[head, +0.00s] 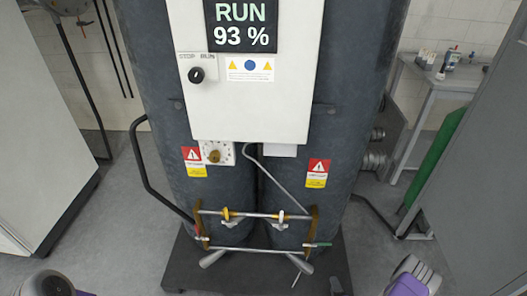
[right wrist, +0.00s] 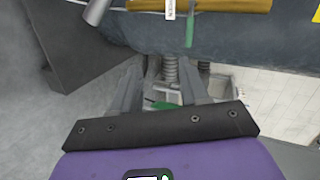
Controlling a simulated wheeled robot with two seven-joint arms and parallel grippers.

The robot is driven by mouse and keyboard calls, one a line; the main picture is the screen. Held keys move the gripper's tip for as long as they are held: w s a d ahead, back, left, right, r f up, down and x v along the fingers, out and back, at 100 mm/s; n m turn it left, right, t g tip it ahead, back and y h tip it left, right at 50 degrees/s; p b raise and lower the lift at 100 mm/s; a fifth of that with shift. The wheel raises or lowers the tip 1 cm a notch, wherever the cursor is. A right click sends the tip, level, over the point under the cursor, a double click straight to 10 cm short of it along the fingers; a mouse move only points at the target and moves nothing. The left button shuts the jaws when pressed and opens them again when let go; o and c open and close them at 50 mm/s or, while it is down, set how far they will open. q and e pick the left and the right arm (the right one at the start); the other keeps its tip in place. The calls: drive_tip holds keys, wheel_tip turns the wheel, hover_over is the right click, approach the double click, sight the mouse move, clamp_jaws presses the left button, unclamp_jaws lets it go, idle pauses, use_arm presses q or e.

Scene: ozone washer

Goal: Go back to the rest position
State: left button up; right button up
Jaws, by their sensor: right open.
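My right gripper (right wrist: 162,75) shows in the right wrist view with its two grey fingers apart and nothing between them. In the head view a purple and grey part of my right arm shows at the bottom right edge, apart from the washer. A rounded grey and purple part of my left arm shows at the bottom left edge; its gripper fingers are not visible. The washer's dark tanks (head: 225,115) stand upright in the middle. Their white control box (head: 245,110) has a display reading RUN 93 % and a black STOP/RUN knob (head: 196,75).
Pipes with yellow and white valve handles (head: 255,216) cross the tanks low at the front, above a dark base (head: 260,275). A grey cabinet (head: 480,170) stands at right, a white one (head: 40,130) at left. A bench (head: 430,85) holds small bottles. Floor at left is clear.

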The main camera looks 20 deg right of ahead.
drive_tip(key=w+a+r+n+g+y+p, duration=0.1)
drive_tip(key=w+a+n+g+y, duration=0.25)
drive_tip(key=a, duration=0.45)
drive_tip(key=w+a+r+n+g+y+p, duration=0.1)
drive_tip(key=w+a+r+n+g+y, duration=0.15)
drive_tip(key=a+n, duration=0.4)
drive_tip(key=s+a+r+n+g+y+p, duration=0.1)
drive_tip(key=s+a+r+n+g, duration=0.2)
drive_tip(key=a, duration=0.5)
drive_tip(key=s+a+r+n+g+y+p, duration=0.1)
drive_tip(key=s+a+r+n+g, duration=0.2)
drive_tip(key=s+a, duration=0.3)
drive_tip(key=a+r+n, duration=0.1)
drive_tip(key=a, duration=0.2)
drive_tip(key=shift+s+a+r+n+g+p, duration=0.15)
drive_tip(key=shift+a+r+n+g+p, duration=0.05)
drive_tip(key=shift+a+n+g+p, duration=0.1)
drive_tip(key=shift+d, duration=0.1)
drive_tip(key=shift+c, duration=0.2)
